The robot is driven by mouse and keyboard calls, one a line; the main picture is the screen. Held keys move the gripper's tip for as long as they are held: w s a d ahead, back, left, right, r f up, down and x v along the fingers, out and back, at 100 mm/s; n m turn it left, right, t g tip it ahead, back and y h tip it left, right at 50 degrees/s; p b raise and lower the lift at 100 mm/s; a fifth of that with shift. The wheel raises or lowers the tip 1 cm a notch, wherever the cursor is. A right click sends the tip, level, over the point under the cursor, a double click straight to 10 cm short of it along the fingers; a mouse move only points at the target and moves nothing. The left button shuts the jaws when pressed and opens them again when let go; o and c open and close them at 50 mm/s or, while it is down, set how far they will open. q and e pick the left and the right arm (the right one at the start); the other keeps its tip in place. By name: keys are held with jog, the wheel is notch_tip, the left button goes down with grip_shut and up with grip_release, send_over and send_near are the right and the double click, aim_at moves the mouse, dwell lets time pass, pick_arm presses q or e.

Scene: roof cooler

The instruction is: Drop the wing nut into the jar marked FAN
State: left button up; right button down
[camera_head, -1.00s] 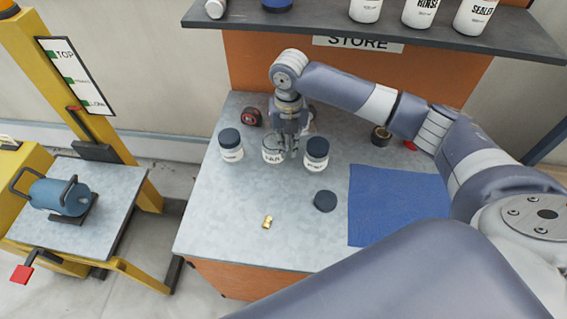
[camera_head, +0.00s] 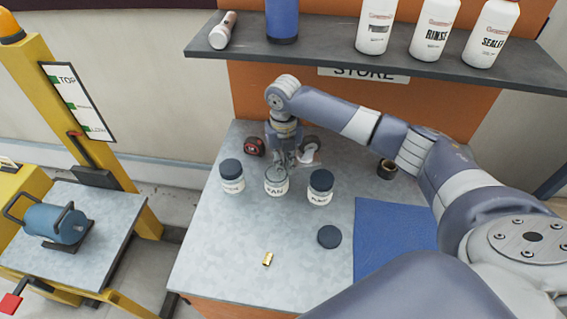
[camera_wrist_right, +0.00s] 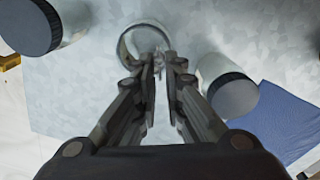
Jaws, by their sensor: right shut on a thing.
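The open clear jar marked FAN (camera_head: 276,187) stands on the grey bench between two dark-lidded jars. My right gripper (camera_head: 284,163) is over the back right part of its mouth, pointing down. In the right wrist view the jar's round rim (camera_wrist_right: 124,48) lies just beyond the fingertips (camera_wrist_right: 160,62). The fingers are nearly together on a small grey thing, which seems to be the wing nut; its shape is mostly hidden by the fingertips. My left gripper is not in view.
Closed jars stand left (camera_head: 232,178) and right (camera_head: 320,188) of the open jar. A loose dark lid (camera_head: 329,236), a brass fitting (camera_head: 268,259) and a blue mat (camera_head: 390,235) lie nearer. A tape measure (camera_head: 255,146) sits behind. A shelf (camera_head: 330,62) overhangs the back.

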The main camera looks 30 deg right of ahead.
jog(key=shift+f, duration=0.3)
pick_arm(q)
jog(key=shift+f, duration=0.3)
pick_arm(e)
jog(key=shift+r, duration=0.1)
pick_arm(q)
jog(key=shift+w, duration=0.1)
pick_arm(e)
jog(key=c, duration=1.6)
grip_release()
notch_tip(320, 180, up, 12)
jog(key=shift+a, duration=0.1)
